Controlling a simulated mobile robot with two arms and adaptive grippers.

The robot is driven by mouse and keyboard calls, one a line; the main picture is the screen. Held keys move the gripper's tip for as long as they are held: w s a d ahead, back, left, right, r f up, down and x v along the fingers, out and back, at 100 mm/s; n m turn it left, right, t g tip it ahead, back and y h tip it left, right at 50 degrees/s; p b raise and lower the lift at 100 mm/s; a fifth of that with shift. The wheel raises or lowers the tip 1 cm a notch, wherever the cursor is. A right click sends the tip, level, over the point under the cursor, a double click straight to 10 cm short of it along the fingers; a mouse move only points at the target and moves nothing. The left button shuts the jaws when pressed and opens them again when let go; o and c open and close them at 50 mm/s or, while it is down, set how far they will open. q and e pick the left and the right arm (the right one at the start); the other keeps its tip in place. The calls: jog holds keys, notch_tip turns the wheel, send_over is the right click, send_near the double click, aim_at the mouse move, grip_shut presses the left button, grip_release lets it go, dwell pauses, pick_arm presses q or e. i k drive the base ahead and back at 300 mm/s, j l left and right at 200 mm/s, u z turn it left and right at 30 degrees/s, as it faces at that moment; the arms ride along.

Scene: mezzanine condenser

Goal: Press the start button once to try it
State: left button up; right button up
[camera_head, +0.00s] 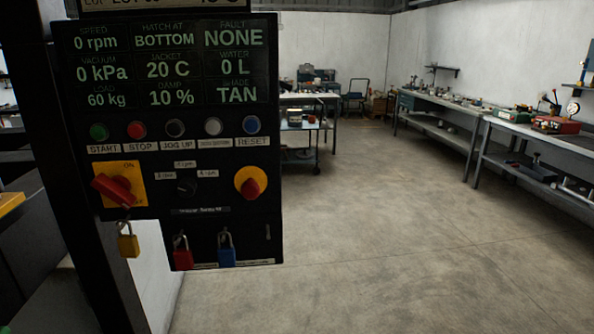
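A black control panel (228,182) fills the left of the head view, close to me. The green start button (98,131) sits at the left end of its button row, above a START label. The red stop button (136,130) is to its right, then a jog up button (175,128), a pale button (213,126) and a blue reset button (251,124). The display (165,65) reads 0 rpm, hatch at BOTTOM, fault NONE, 0 kPa, 20 C, 0 L, 60 kg, 10 % and TAN. Neither gripper shows.
A red rotary switch (116,189) on a yellow plate and a red knob (252,184) sit below the buttons. Yellow (129,244), red (182,256) and blue (227,253) padlocks hang low. Workbenches (440,103) line the right wall. The concrete floor (390,230) is clear.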

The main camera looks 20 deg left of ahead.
aim_at(98, 132)
jog(key=u, duration=1)
